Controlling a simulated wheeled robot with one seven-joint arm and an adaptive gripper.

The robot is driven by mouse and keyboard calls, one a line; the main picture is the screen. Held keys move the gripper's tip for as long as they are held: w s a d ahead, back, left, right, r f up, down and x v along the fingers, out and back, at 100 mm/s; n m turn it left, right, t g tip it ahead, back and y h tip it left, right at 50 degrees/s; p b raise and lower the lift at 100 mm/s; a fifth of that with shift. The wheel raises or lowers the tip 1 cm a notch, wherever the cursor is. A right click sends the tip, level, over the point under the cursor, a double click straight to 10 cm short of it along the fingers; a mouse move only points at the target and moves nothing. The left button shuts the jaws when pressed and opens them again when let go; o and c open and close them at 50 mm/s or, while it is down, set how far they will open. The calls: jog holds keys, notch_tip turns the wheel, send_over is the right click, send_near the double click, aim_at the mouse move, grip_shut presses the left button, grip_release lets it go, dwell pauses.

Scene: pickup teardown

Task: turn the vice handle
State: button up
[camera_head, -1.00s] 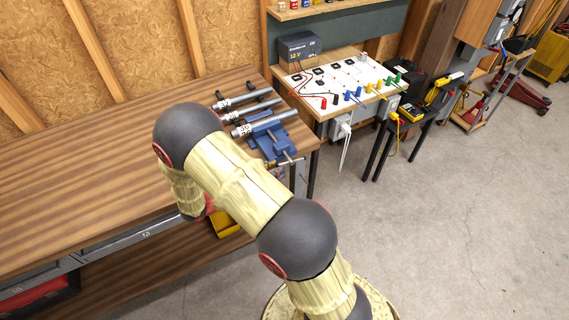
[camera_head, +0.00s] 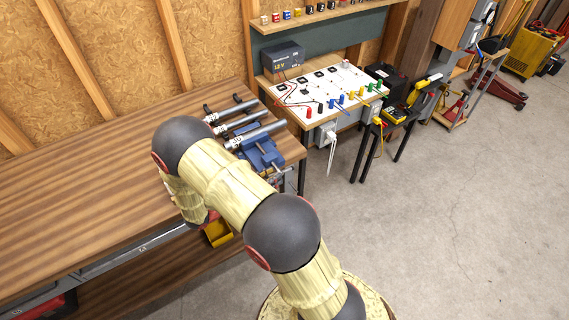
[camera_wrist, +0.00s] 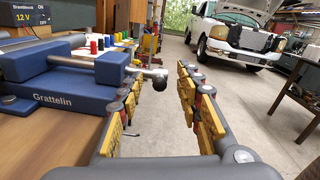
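The blue vice (camera_wrist: 65,88), lettered "Grattelin", is fixed at the bench edge on the left of the wrist view. It also shows in the head view (camera_head: 262,157), beyond my arm. My gripper (camera_wrist: 160,88) is open, with yellow-padded fingers on either side of the handle's place in the picture. The fingers do not visibly touch the handle, and I cannot tell how deep between them it lies.
The wooden bench (camera_head: 80,185) carries several metal tubes (camera_head: 240,118) near the vice. A white electrical board (camera_head: 320,90) and a 12 V supply (camera_head: 283,57) stand beyond. A white pickup (camera_wrist: 235,35) with raised hood is further off. The concrete floor (camera_head: 440,220) at right is clear.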

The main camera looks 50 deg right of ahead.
jog(key=d, duration=0.3)
jog(key=s+d+b, duration=0.1)
jog(key=d, duration=0.3)
jog(key=shift+s+d+f, duration=0.1)
jog(key=shift+s+d, duration=0.05)
jog(key=shift+s, duration=0.05)
jog(key=shift+c, duration=0.2)
jog(key=c, duration=0.7)
